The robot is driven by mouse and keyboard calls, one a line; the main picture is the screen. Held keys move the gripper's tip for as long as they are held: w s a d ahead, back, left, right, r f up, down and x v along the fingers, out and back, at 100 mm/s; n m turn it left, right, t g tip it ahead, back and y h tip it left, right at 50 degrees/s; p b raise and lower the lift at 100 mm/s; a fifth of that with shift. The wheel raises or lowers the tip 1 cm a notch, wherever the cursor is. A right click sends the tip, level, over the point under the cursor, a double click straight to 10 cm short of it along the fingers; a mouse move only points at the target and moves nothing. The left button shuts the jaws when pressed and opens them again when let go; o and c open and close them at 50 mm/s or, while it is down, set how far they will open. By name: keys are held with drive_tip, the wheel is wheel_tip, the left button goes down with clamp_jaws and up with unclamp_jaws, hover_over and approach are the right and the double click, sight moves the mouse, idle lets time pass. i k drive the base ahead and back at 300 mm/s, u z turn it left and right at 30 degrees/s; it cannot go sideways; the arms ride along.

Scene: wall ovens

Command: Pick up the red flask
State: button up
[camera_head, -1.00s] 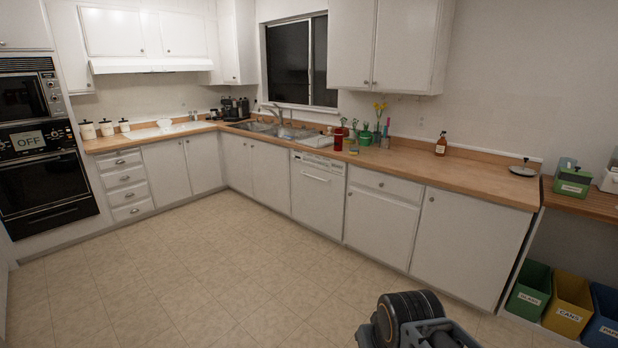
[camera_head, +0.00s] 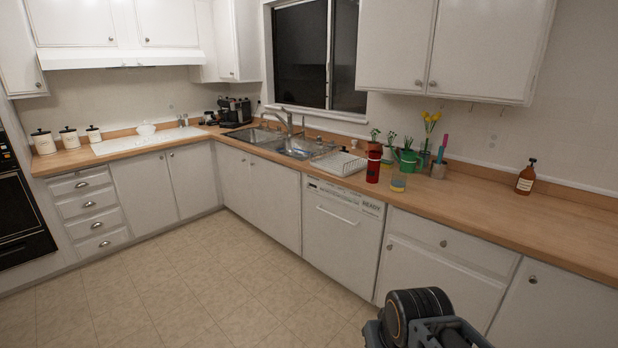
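The red flask (camera_head: 373,165) stands upright on the wooden counter (camera_head: 460,205), just right of the sink and above the right part of the dishwasher. It is a tall red cylinder. Part of my folded arm (camera_head: 418,315) shows at the bottom of the head view, well below and in front of the flask, with floor and cabinets between. I cannot make out my gripper's fingers in this view. Nothing touches the flask from my side.
A brown bottle (camera_head: 526,178) stands farther right. The floor (camera_head: 200,290) is clear.

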sight(373, 157)
drive_tip(key=u, duration=0.05)
drive_tip(key=i, duration=3.45)
drive_tip(key=u, duration=0.2)
